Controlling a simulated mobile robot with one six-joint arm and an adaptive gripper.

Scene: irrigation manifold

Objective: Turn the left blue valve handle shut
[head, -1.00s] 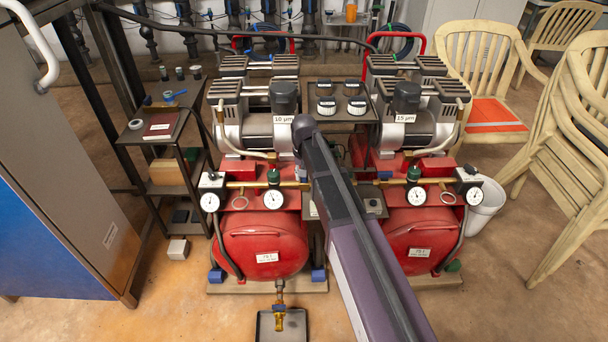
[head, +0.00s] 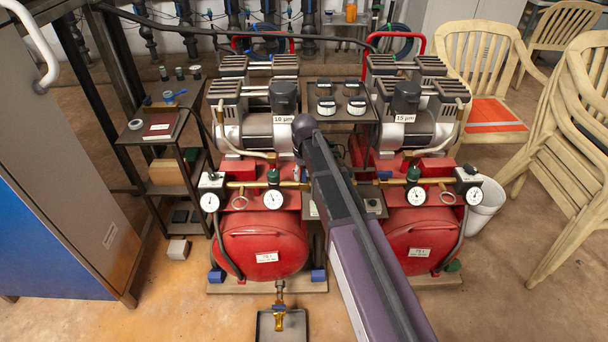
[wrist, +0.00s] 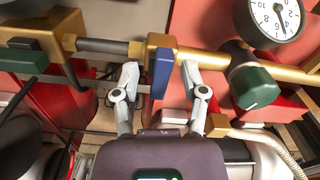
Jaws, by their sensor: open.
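The blue valve handle (wrist: 162,72) shows in the wrist view as a flat blue plate on a brass valve body (wrist: 160,46). The brass body joins a horizontal pipe line. My gripper (wrist: 160,76) is open, with one grey finger on each side of the handle. A gap shows between the handle and each finger, so I see no firm contact. In the head view, my arm covers much of the area between the two compressors, and I cannot make out the handle clearly there.
In the wrist view, a pressure gauge (wrist: 275,18) and a green knob (wrist: 253,87) sit close to the right finger. In the head view, red tanks (head: 262,243) stand either side of my arm. A shelf (head: 180,157) stands left; stacked chairs (head: 560,150) stand right.

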